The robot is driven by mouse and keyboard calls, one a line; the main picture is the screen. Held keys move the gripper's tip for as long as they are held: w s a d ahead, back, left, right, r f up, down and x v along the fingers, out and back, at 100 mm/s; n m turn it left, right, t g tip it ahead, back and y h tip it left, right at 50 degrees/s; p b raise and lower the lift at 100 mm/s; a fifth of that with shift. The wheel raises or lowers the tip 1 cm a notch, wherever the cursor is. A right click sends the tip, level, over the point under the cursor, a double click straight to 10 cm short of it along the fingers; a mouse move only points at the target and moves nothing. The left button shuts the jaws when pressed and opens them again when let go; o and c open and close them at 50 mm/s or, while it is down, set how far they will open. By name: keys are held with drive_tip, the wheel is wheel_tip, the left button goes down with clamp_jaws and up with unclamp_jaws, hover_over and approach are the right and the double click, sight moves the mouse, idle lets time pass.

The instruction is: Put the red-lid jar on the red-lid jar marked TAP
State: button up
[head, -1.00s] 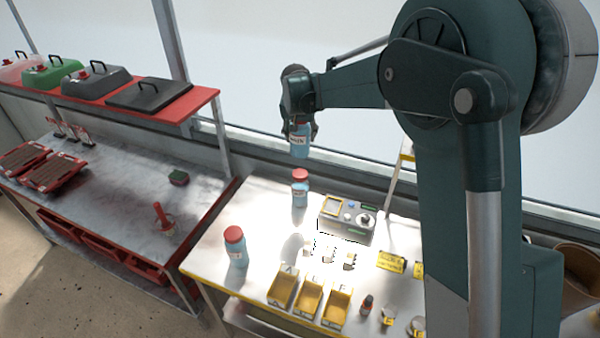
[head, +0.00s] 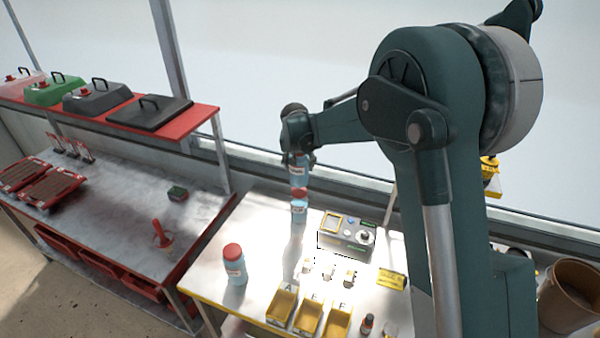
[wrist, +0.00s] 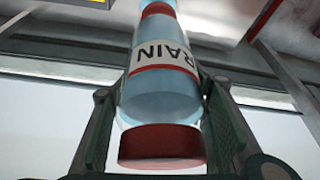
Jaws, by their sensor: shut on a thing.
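My gripper (head: 298,158) is shut around the upper part of a blue jar with a RAIN label (head: 299,174), held upright. In the wrist view the held jar (wrist: 160,95) has its red lid (wrist: 160,146) between the fingers (wrist: 165,130). Directly below stands the other blue jar (head: 299,212) on the bench, its red lid (head: 299,194) just under the held jar's base; its label is too small to read. That lower lid also shows past the held jar in the wrist view (wrist: 158,10). The jars look roughly in line; I cannot tell whether they touch.
Another red-lid jar (head: 235,264) stands at the bench's front left. A grey device (head: 346,236) sits close right of the lower jar. Yellow bins (head: 281,305) line the front edge. A red-edged bench (head: 120,215) lies to the left.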

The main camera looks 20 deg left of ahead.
sight(298, 158)
drive_tip(key=shift+f, duration=1.85)
drive_tip(key=shift+f, duration=0.15)
drive_tip(key=o, duration=1.4)
drive_tip(key=shift+o, duration=0.2)
drive_tip(key=shift+r, duration=0.25)
drive_tip(key=shift+v, duration=5.95)
drive_tip(key=shift+s, duration=0.1)
drive_tip(key=shift+d, duration=0.1)
